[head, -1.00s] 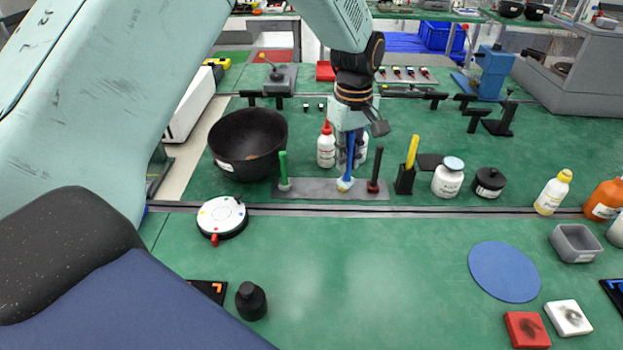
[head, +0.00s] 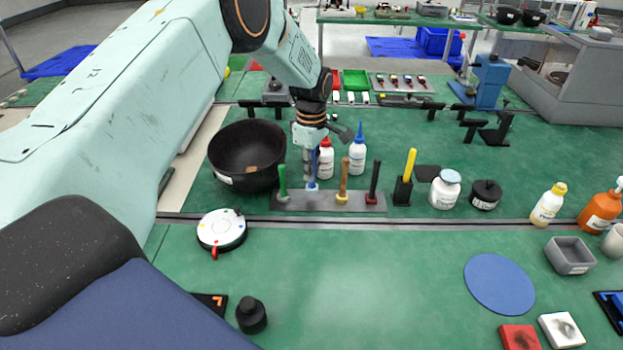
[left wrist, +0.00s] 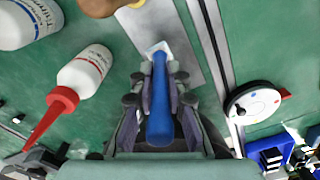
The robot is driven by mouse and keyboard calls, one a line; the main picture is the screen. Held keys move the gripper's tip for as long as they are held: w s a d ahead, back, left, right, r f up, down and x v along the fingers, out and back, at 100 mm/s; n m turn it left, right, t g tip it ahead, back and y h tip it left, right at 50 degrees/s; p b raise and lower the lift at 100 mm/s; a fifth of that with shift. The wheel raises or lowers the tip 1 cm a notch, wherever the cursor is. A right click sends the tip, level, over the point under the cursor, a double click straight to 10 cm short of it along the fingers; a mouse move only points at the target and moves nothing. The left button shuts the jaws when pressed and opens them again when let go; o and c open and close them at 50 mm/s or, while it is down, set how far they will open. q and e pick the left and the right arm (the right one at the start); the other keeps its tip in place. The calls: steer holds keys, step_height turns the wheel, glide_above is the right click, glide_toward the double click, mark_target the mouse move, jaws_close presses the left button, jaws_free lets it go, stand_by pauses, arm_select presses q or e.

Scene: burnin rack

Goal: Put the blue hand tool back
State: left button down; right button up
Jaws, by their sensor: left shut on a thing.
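The blue hand tool (head: 312,184) stands upright in my left gripper (head: 311,160), between the green tool and the wooden-handled tool. My left gripper is shut on its handle. The tool's lower end is at the grey rack (head: 364,203); I cannot tell whether it is seated or just above. In the left wrist view the blue handle (left wrist: 160,115) lies between the fingers (left wrist: 160,88), with a pale square at its far end over the rack (left wrist: 168,22). The rack also holds a green tool (head: 282,182), a wooden-handled tool (head: 343,180) and a black-handled tool (head: 373,180).
A black bowl (head: 240,150) is left of the rack. A red-capped bottle (head: 326,160) and a blue-capped bottle (head: 357,155) stand close behind it. A yellow-handled tool in a black holder (head: 403,190) is to the right.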

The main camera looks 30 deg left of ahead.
arm_select(q)
steer(key=shift+s+d+f, duration=0.1)
steer(key=shift+d+f, duration=0.05)
steer(key=shift+f, duration=0.4)
steer(key=shift+s+d+f, duration=0.1)
steer(key=shift+f, duration=0.45)
steer(key=shift+d, duration=0.25)
steer(key=shift+w+a+f, duration=0.1)
steer(key=shift+a+f, duration=0.15)
steer(key=c, duration=1.7)
jaws_free()
steer(key=shift+a+f, duration=0.1)
steer(key=shift+f, duration=0.05)
steer(key=shift+c, duration=0.2)
steer(key=o, duration=0.4)
steer(key=shift+d+r, duration=0.25)
steer(key=shift+a+f, duration=0.1)
steer(key=shift+a, duration=0.05)
step_height(320, 180, up, 12)
steer(key=shift+r, duration=0.15)
